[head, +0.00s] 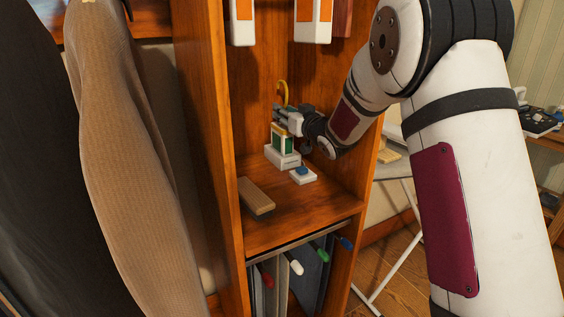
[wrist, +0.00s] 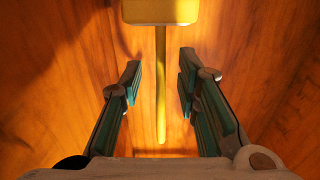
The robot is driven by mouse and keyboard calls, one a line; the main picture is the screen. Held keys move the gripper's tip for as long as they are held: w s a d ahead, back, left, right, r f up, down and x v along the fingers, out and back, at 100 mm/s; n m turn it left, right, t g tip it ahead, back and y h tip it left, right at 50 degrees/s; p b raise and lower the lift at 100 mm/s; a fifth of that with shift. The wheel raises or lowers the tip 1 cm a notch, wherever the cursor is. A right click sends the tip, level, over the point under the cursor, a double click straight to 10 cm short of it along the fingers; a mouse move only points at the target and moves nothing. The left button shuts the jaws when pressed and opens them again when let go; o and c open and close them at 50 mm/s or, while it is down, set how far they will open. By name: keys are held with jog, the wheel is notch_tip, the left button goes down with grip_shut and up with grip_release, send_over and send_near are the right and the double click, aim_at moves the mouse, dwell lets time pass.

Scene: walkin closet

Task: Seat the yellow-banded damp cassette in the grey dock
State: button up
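My gripper (head: 280,116) is inside the wooden cabinet in the head view, just above a small green-faced, white-edged block (head: 283,141). That block stands upright in a pale dock-like base (head: 282,157) on the shelf. I cannot make out a yellow band on it. In the wrist view my gripper (wrist: 160,82) is open, its fingers apart on either side of a thin yellow bar (wrist: 160,95). The bar hangs from a yellow block (wrist: 160,10) at the top edge and is not gripped. A curved yellow piece (head: 284,92) shows above my gripper in the head view.
A white pad with a blue button (head: 302,173) sits right of the base. A wooden block (head: 256,196) lies at the shelf's front left. Two orange-and-white units (head: 242,20) (head: 313,20) hang above. Cabinet side walls are close; a garment (head: 135,160) hangs left.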

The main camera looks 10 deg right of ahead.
jog(key=s+d+f+m+g+h, duration=0.1)
jog(key=s+d+m+g+h, duration=0.2)
jog(key=s, duration=1.2)
jog(key=s+d+m+g+h, duration=0.1)
jog(key=s+d+g+h, duration=0.35)
jog(key=s, duration=1.05)
jog(key=s+a+f+g+y, duration=0.1)
jog(key=s+f+g, duration=0.15)
jog(key=s, duration=0.85)
jog(key=s+a+f+g, duration=0.1)
jog(key=s+a+g, duration=0.15)
jog(key=s, duration=0.75)
jog(key=s+a+f+g+y, duration=0.15)
jog(key=s+g, duration=0.25)
jog(key=s, duration=0.7)
notch_tip(320, 180, up, 20)
jog(key=t+p, duration=0.3)
jog(key=p, duration=1.5)
jog(key=shift+d+n+p, duration=0.3)
jog(key=shift+n+p, duration=0.05)
jog(key=shift+n, duration=0.05)
jog(key=shift+w+t, duration=0.15)
jog(key=shift+t, duration=0.1)
